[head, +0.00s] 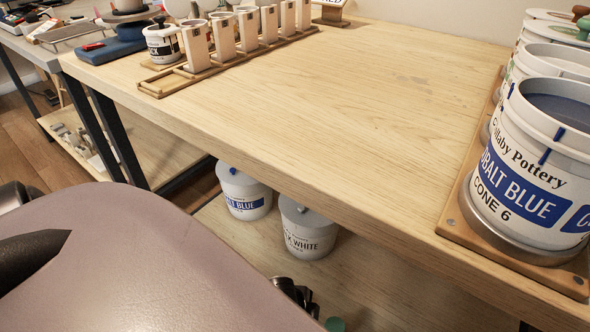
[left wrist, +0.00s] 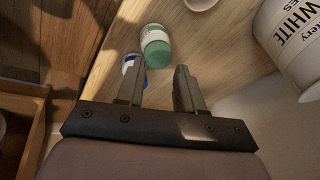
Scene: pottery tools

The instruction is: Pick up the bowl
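My left gripper (head: 298,296) is low in front of the table, beside the lower shelf, mostly hidden behind my mauve arm in the head view. In the left wrist view its two fingers (left wrist: 158,88) are spread apart with nothing between them. No bowl can be made out for certain. A pale rounded vessel (left wrist: 201,4) is cut off at the top edge of the left wrist view, beyond the fingertips; I cannot tell whether it is a bowl. My right gripper is not in view.
A green-and-white jar (left wrist: 156,46) and a blue-and-white jar (left wrist: 130,62) are just beyond the fingers. White lidded buckets (head: 305,232) stand on the lower shelf. Glaze buckets (head: 530,165) line the tabletop's right side. The tabletop's middle (head: 330,100) is clear.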

